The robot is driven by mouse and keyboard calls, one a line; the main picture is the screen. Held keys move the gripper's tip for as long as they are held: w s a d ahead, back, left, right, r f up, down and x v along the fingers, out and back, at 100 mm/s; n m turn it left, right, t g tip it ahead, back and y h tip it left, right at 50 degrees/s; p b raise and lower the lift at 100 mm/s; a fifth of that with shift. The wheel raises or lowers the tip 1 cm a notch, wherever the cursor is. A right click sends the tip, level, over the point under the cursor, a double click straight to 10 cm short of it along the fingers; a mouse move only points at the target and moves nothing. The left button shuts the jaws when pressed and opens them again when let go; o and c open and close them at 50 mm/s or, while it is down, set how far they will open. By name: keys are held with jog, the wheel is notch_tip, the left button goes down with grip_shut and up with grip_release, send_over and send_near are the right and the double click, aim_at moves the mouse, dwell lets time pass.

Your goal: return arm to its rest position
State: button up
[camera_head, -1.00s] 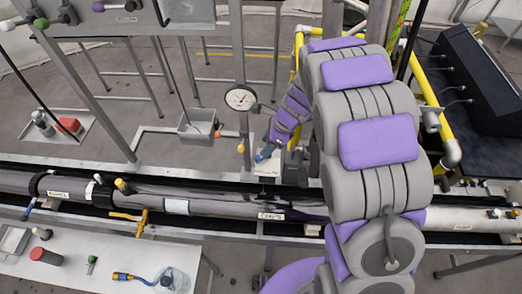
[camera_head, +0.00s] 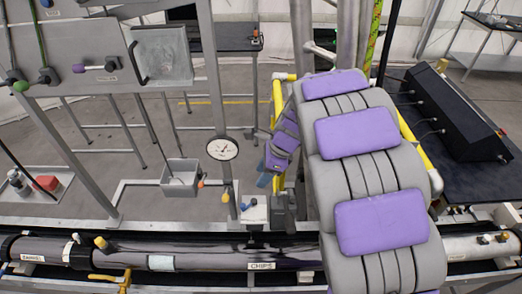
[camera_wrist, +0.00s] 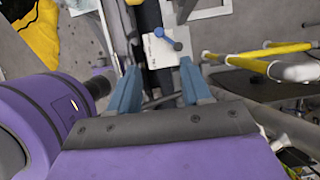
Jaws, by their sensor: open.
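My arm, purple and grey, fills the right-centre of the head view. My gripper (camera_head: 264,180) shows small beyond it, its blue fingers pointing down just above a small white box (camera_head: 254,212) by the pipe. In the wrist view my gripper (camera_wrist: 160,68) has its two blue fingers spread apart, with nothing held between them. A white box with a blue knob (camera_wrist: 163,46) appears beyond the gap; whether the fingers touch it cannot be told.
A grey pipe (camera_head: 205,256) runs across the front. A round gauge (camera_head: 222,149) on a post and a grey open box (camera_head: 181,178) stand left of my gripper. Yellow pipework (camera_head: 278,100) is close behind it. A black console (camera_head: 455,110) stands at the right.

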jog(key=s+d+f+n+h+b, duration=0.1)
jog(key=s+d+f+n+b, duration=0.2)
jog(key=s, duration=0.8)
jog(key=s+d+f+n+g+h+b, duration=0.1)
jog(key=s+d+f+n+h+b, duration=0.1)
jog(key=s+n+b, duration=0.6)
jog(key=s+d+f+n+g+h+b, duration=0.1)
jog(key=s+d+f+n+b, duration=0.3)
jog(key=s, duration=1)
jog(key=d+n+b, duration=0.1)
jog(key=d+n, duration=0.1)
jog(key=n, duration=0.1)
jog(key=shift+s+n+b, duration=0.3)
jog(key=shift+b, duration=0.05)
